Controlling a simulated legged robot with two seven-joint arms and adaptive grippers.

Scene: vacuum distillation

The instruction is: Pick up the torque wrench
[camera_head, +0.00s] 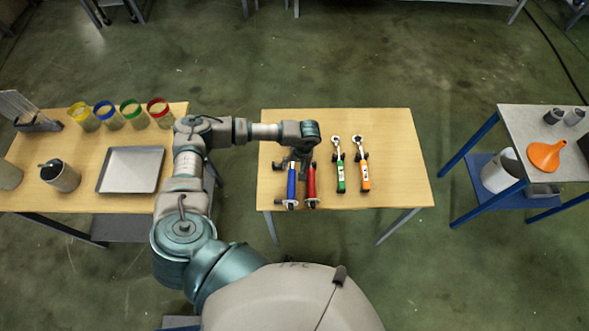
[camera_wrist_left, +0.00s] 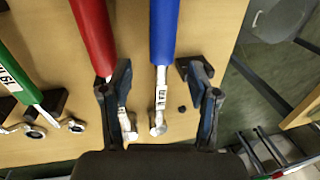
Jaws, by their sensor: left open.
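Several wrench-like tools lie side by side on a wooden table: a blue-handled one (camera_head: 291,184), a red-handled one (camera_head: 311,182), a green-handled one (camera_head: 341,178) and an orange-handled one (camera_head: 364,176). I cannot tell which one is the torque wrench. My left gripper (camera_head: 297,160) is over the far ends of the blue and red tools and partly hides them. In the left wrist view its jaws (camera_wrist_left: 160,102) are open, with the blue tool (camera_wrist_left: 163,32) between them. The red tool (camera_wrist_left: 94,38) runs behind the left finger. Contact cannot be told. My right gripper is not in view.
The wooden table (camera_head: 408,185) is bare on its right side. A left table carries a metal tray (camera_head: 131,170), several coloured-rim cups and a dark-topped container (camera_head: 60,176). A right bench holds an orange funnel (camera_head: 545,156). Small black holders stand by the tools.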

